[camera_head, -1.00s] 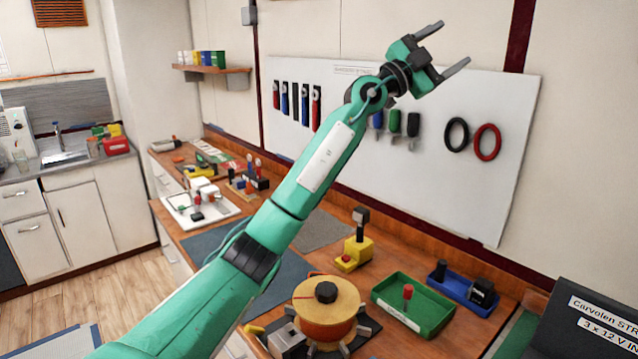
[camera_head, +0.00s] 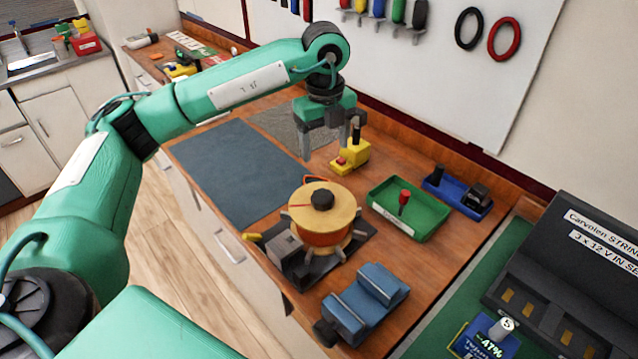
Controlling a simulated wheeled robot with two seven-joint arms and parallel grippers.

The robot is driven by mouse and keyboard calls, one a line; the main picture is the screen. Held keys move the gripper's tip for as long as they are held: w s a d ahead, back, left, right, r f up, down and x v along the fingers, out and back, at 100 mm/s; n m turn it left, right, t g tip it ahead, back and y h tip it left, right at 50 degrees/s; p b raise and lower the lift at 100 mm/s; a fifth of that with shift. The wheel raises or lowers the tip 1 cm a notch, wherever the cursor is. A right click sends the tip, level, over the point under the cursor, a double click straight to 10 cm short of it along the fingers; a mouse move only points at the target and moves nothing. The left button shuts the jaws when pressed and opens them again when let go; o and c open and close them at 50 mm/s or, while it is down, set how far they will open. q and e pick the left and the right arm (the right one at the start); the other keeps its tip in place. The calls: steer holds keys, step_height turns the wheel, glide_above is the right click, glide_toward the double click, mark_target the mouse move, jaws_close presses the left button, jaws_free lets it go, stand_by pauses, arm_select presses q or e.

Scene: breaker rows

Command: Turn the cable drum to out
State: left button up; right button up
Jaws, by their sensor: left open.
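The cable drum (camera_head: 341,205) is a yellow-topped spool with an orange side and a black centre knob. It sits on a dark base (camera_head: 300,262) with a grey block, and several pale spokes stand out around it. A red piece shows at its far upper edge. My left gripper (camera_head: 331,155) is open and points down, above the bench behind the drum and beside a small yellow device (camera_head: 352,155). It is apart from the drum, and nothing shows between its fingers. The device's black stem shows close to the right finger. My right gripper is not in view.
A green tray (camera_head: 418,228) with a red-topped tool stands right of the drum. A blue tray (camera_head: 462,192) is behind it. A blue vise-like block (camera_head: 365,300) is in front. A dark mat (camera_head: 235,170) lies clear at left. A black case (camera_head: 575,270) is far right.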

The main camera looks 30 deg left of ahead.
mark_target(323, 196)
arm_select(q)
step_height(323, 196, down, 14)
steer(key=p, duration=0.4)
steer(key=shift+s, duration=0.15)
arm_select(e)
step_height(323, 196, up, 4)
arm_select(q)
steer(key=shift+c, duration=0.2)
